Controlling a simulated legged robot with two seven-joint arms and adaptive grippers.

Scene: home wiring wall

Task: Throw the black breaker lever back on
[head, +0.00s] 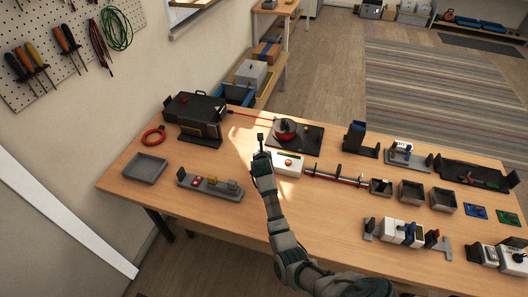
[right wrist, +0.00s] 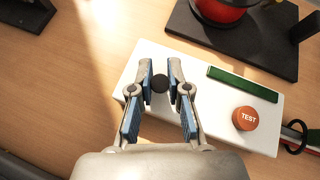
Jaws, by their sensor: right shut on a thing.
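The breaker is a white box (head: 289,164) on the wooden table, also in the right wrist view (right wrist: 210,88). It has an orange-red TEST button (right wrist: 245,118) and a dark green strip (right wrist: 243,84) on its top. The black lever (right wrist: 159,84) shows its round end between my right fingers at the left part of the box. My right gripper (right wrist: 160,77) is shut on this lever, with a blue-padded finger on either side. In the head view my right gripper (head: 261,158) hides the box's left end. My left gripper is not in view.
A black plate with a red pot (head: 286,128) lies just behind the box. A rod with red parts (head: 336,176) lies to its right. A black case (head: 196,112) and a grey switch strip (head: 210,185) stand to the left. Table space in front of the box is clear.

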